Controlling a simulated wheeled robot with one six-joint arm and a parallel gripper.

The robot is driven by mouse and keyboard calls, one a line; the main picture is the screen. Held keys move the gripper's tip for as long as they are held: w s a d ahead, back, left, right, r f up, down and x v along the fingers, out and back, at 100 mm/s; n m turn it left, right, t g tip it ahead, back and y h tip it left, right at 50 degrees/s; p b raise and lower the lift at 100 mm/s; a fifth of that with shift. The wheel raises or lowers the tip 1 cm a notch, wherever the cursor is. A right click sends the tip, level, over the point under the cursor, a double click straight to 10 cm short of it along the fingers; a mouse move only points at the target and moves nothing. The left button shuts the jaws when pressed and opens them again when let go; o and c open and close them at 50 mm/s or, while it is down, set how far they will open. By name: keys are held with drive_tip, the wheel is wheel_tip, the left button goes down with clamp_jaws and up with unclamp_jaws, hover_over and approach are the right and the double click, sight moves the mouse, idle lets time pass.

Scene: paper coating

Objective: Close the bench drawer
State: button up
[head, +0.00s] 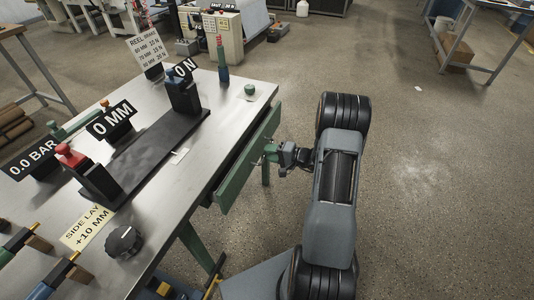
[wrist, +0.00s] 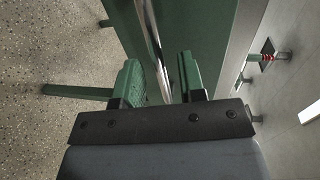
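The bench drawer has a green front panel (head: 236,180) that stands out a little from the edge of the steel-topped bench (head: 205,150), with a dark gap between. In the wrist view the green front (wrist: 207,35) fills the upper middle, and a shiny bar handle (wrist: 149,35) runs along it. My gripper (head: 269,152) is at the drawer front's outer side. In the wrist view its two green fingers (wrist: 160,85) are apart, one on each side of the bar. The bar's lower end is hidden behind the gripper body.
On the bench top are a dark rail unit (head: 150,155) with sign blocks, a black knob (head: 124,242), a small green cap (head: 250,90) and a red-blue-green stack (head: 223,65). A green bench leg (head: 196,245) stands below. The floor (head: 420,200) to the right is clear.

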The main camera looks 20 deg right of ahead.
drive_tip(key=shift+x, duration=1)
clamp_jaws()
